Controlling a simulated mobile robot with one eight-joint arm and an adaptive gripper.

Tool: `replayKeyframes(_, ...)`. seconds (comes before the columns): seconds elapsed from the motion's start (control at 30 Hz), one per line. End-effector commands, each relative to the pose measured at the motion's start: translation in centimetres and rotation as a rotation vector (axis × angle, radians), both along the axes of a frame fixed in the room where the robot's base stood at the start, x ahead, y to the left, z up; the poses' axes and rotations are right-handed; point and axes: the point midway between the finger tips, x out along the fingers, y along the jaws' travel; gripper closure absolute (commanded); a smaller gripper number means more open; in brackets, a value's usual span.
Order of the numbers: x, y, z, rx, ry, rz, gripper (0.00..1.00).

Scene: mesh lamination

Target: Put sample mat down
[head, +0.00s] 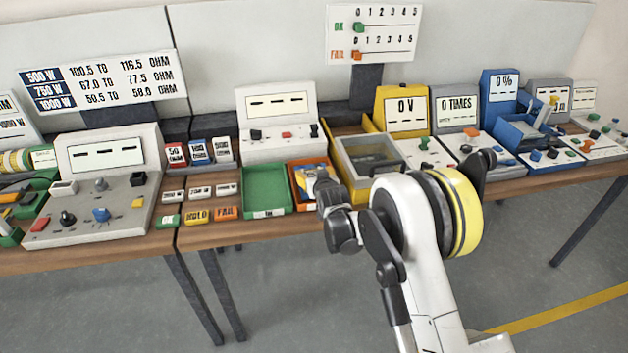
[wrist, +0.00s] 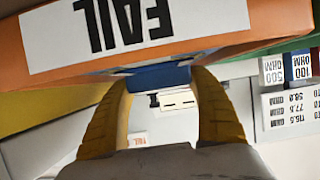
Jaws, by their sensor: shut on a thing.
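My gripper (wrist: 160,78) shows in the wrist view as two yellow-brown fingers, shut on a blue piece that I take to be the sample mat (wrist: 150,76). Only a narrow blue strip of it is visible between the fingertips. An orange tray (wrist: 20,80) with a FAIL label fills the top of that upside-down view, close to the fingertips; I cannot tell whether they touch. In the head view the orange tray (head: 296,190) stands on the bench, with something multicoloured in it, partly hidden by my arm. My gripper is not clearly visible there.
An empty green tray (head: 265,190) stands left of the orange tray. A grey-and-yellow box with a clear lid (head: 368,153) stands to its right. Small labelled blocks (head: 200,192) lie left of the green tray. Instrument consoles (head: 280,120) line the back.

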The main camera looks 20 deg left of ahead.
Motion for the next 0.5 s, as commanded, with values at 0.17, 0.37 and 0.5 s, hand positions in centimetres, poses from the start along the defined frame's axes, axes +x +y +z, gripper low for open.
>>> replayKeyframes(0.17, 0.0, -0.01, -1.36, 0.001, -0.001, 0.0, 0.65)
replayKeyframes(0.37, -0.02, -0.02, -1.41, 0.0, 0.0, 0.0, 0.65)
replayKeyframes(0.5, -0.02, -0.04, -1.59, 0.0, 0.0, 0.0, 0.19)
